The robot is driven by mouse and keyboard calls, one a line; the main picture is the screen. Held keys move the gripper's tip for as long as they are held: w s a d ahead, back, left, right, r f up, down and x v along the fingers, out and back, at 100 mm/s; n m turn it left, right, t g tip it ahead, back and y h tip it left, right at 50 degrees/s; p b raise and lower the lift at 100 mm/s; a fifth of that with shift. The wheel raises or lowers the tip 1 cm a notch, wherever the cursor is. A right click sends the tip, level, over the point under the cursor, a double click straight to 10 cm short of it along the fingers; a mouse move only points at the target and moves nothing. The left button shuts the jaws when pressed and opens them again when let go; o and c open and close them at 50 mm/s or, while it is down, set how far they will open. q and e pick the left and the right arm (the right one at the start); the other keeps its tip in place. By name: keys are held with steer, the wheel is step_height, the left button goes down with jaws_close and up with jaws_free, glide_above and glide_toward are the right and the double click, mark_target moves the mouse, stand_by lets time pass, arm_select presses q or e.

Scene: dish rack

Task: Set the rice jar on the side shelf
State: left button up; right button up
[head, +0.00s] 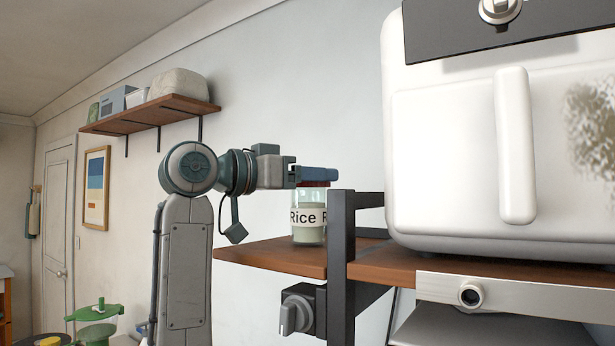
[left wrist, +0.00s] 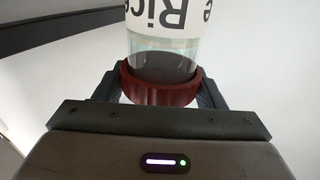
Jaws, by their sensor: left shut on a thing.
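The rice jar (head: 309,217) is a clear glass jar with a dark red lid and a white label with "Rice" on it. It is upright at the left part of the wooden side shelf (head: 270,257); its base appears at the board's surface, but I cannot tell whether it touches. My left gripper (head: 316,175) is shut on the lid from the left. In the left wrist view the jar (left wrist: 165,50) shows with its red lid between the fingers (left wrist: 160,88). My right gripper is not in view.
A dark metal post (head: 341,265) stands just right of the jar. A large white appliance (head: 450,150) fills the right of the shelf. A dark knob box (head: 302,310) hangs below. A wall shelf (head: 150,117) with several items is at the back left.

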arm_select(q)
steer(key=shift+f, duration=0.15)
steer(key=o, duration=1.7)
steer(key=shift+s, duration=0.1)
steer(key=shift+a, duration=0.1)
steer(key=shift+s+a+f+b, duration=0.2)
steer(key=shift+a+b, duration=0.1)
steer(key=shift+b, duration=0.2)
steer(key=b+v, duration=0.4)
steer(key=v, duration=0.6)
steer(key=shift+r, duration=0.2)
steer(key=shift+d, duration=0.1)
